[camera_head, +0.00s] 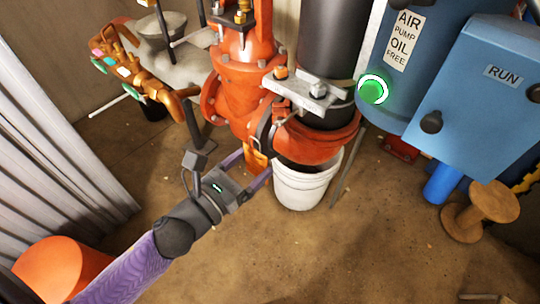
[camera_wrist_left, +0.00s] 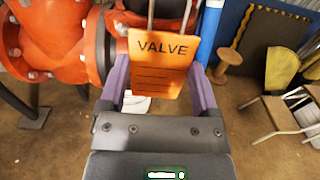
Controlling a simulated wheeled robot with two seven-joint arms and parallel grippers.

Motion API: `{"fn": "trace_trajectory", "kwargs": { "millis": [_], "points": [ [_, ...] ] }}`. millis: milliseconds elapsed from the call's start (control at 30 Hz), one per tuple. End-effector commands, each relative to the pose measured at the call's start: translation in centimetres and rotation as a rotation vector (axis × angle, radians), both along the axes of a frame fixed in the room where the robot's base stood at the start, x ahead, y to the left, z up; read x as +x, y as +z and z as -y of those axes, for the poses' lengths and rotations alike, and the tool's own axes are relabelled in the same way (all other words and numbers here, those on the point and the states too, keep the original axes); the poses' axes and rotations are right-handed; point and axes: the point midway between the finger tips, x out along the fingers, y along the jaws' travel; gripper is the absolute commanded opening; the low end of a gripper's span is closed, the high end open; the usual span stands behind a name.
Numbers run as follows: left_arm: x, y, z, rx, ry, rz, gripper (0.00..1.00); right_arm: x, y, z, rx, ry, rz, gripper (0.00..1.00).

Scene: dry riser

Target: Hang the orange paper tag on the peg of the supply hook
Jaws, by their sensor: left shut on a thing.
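The orange paper tag (camera_wrist_left: 160,70) hangs in the left wrist view, with VALVE and several ruled lines printed on it. Two thin grey strands rise from its top edge and leave the picture. In the head view a small part of the tag (camera_head: 256,162) shows below the red pipework. My left gripper (camera_wrist_left: 160,82) has a purple finger on each side of the tag and is shut on it. In the head view, the left gripper (camera_head: 258,168) is in front of the red valve body. I cannot make out the supply hook or its peg for certain. My right gripper is not in view.
Red flanged pipework (camera_head: 240,90) and a black pipe (camera_head: 335,45) stand close beyond the gripper. A white bucket (camera_head: 305,187) is below them. A blue tank (camera_head: 425,60) and blue RUN box (camera_head: 490,90) are at right. The floor in front is mostly clear.

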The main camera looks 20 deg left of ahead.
Motion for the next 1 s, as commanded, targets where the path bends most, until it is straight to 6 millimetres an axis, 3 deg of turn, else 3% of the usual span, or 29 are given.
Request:
{"fn": "trace_trajectory", "kwargs": {
  "millis": [200,1000],
  "points": [
    [1.5,0.1,0.6,0.001,-0.001,0.004,0.26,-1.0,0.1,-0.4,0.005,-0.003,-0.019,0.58],
    [7.7,-0.8,2.9,0.001,-0.001,0.0,0.26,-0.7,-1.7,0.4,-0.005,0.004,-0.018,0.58]
  ]
}}
